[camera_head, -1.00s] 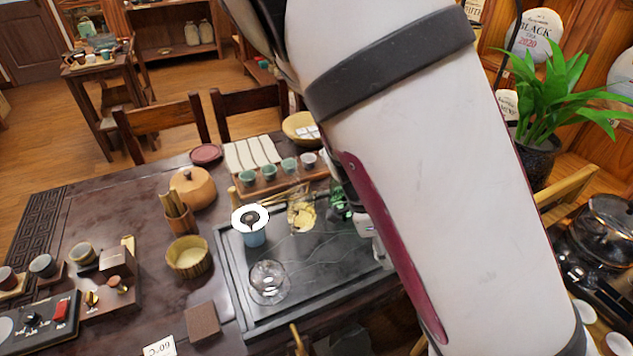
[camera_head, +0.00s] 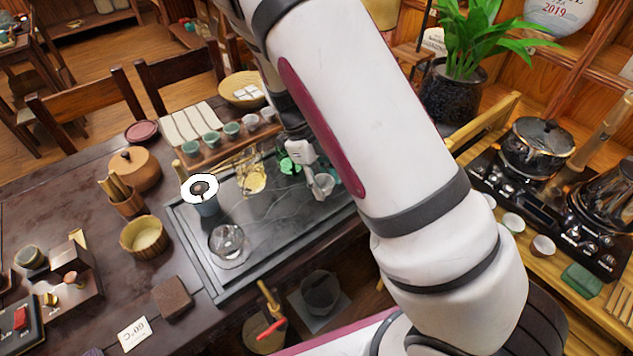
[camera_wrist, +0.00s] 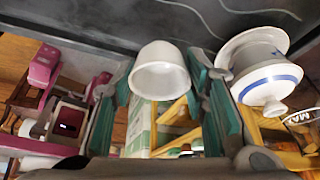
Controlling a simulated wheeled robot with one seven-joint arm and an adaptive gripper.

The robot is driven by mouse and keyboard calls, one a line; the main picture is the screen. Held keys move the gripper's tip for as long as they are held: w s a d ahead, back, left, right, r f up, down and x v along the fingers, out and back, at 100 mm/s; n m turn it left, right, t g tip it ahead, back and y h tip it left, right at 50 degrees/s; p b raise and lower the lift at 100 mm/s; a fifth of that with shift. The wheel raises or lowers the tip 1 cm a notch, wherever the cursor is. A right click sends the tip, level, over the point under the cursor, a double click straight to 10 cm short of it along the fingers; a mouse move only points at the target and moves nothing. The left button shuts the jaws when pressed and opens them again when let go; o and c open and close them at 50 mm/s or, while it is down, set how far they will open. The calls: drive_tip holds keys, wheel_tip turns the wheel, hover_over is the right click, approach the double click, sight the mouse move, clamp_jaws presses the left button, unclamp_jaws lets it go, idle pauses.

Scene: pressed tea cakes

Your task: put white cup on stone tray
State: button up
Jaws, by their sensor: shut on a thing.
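The white cup (camera_wrist: 160,72) is between the green-padded fingers of my gripper (camera_wrist: 165,85) in the wrist view, and my gripper is shut on it. In the head view my gripper (camera_head: 306,170) and the small pale cup (camera_head: 323,184) are at the right part of the dark stone tray (camera_head: 262,240). The tray surface (camera_wrist: 120,18) fills the top of the wrist view, with the cup's base close to it. I cannot tell whether the cup touches the tray.
A white lidded bowl with a blue band (camera_wrist: 268,80) is beside the right finger in the wrist view. The tray's front middle is clear.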

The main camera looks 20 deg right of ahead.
drive_tip(key=w, duration=0.3)
drive_tip(key=shift+w+f, duration=0.2)
drive_tip(key=shift+f, duration=1.7)
drive_tip(key=shift+f, duration=0.1)
drive_tip(key=o, duration=1.1)
drive_tip(key=shift+f, duration=0.1)
drive_tip(key=b+v, duration=0.1)
drive_tip(key=v, duration=1.1)
drive_tip(key=shift+r, duration=0.3)
